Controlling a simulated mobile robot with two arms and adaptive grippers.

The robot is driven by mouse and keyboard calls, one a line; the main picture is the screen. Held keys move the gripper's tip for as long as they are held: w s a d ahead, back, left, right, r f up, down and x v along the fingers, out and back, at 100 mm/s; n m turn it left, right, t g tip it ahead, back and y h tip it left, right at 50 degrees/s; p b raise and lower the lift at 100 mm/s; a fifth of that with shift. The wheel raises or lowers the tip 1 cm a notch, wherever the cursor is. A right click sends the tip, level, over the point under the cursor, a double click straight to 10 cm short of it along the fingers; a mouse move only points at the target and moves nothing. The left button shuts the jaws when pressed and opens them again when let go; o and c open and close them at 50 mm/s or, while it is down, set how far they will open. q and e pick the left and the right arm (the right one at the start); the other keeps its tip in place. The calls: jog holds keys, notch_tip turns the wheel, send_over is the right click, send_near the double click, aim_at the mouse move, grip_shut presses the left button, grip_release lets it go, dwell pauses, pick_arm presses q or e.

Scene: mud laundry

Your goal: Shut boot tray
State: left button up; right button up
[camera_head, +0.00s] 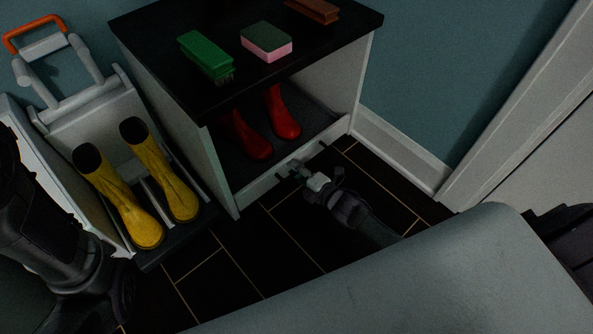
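The boot tray is a dark, shallow pull-out (237,167) low in a cabinet with a black top. Its pale front panel (262,186) has a dark bar handle and sits at the cabinet's front opening. A pair of red boots (283,118) stands on the tray. My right gripper (300,175) is at the front panel, close to the handle; whether it touches the handle or holds it is too dark to tell. My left arm comes in at the left edge; its gripper (122,290) is dark and low there, and its fingers cannot be made out.
On the cabinet top (155,32) lie a green brush (206,54), a pink and green sponge (266,41) and a brown brush (313,10). Yellow boots (140,212) stand in a grey holder at left. A wall and white trim (400,155) bound the right. Dark floor tiles (225,262) lie clear in front.

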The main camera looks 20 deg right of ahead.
jog(key=shift+s, duration=0.1)
dwell(0.3)
jog(key=shift+s+d+r, duration=0.1)
jog(key=shift+s, duration=0.25)
jog(key=v, duration=1.1)
jog(key=shift+r, duration=0.1)
